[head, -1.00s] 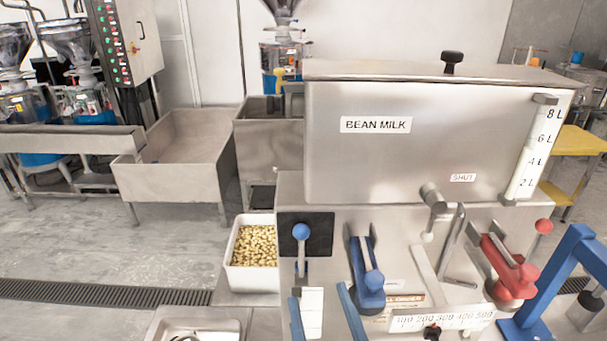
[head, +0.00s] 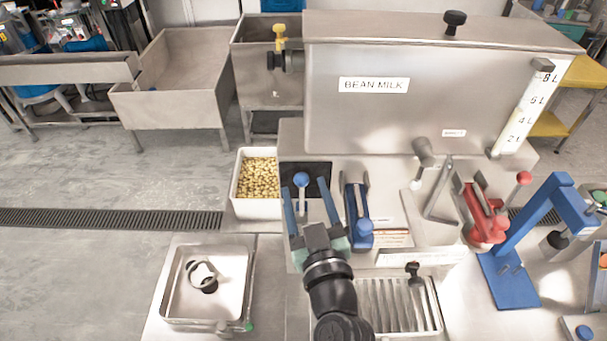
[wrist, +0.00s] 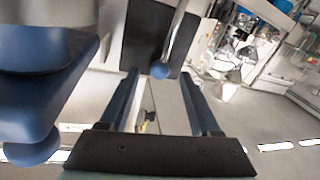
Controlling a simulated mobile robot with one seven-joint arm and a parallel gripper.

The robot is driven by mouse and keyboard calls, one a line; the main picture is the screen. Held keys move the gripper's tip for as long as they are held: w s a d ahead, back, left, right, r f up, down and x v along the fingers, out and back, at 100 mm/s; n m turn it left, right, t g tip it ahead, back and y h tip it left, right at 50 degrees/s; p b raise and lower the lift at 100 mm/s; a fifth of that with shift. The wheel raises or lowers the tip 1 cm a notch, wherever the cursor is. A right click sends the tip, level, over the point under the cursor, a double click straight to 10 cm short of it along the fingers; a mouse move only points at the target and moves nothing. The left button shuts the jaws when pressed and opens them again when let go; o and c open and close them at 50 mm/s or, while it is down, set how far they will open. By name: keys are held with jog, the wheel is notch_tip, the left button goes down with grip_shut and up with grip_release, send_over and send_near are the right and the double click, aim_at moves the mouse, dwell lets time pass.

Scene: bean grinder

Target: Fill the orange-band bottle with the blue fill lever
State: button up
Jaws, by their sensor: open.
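A lever with a blue ball knob (head: 302,180) stands on a black panel at the left of the machine's front. My gripper (head: 305,187) is open. Its two blue fingers lie left and right of the knob in the head view. In the wrist view the knob (wrist: 160,71) shows between the fingertips; I cannot tell whether it is inside the jaws or just beyond them. A blue valve-like part (head: 358,212) is right of the lever. An orange patch (head: 603,260) shows at the right edge; I cannot tell whether it is the bottle's band.
The bean milk tank (head: 400,115) rises behind the lever. A red valve-like part (head: 484,214) and a blue stand (head: 530,240) are to the right. A bin of beans (head: 237,190) and a metal tray (head: 180,310) are to the left. A grooved drip tray (head: 431,318) is in front.

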jog(key=shift+w+a+p, duration=0.25)
jog(key=shift+w+p, duration=0.05)
jog(key=shift+w, duration=0.85)
grip_shut()
dwell(0.7)
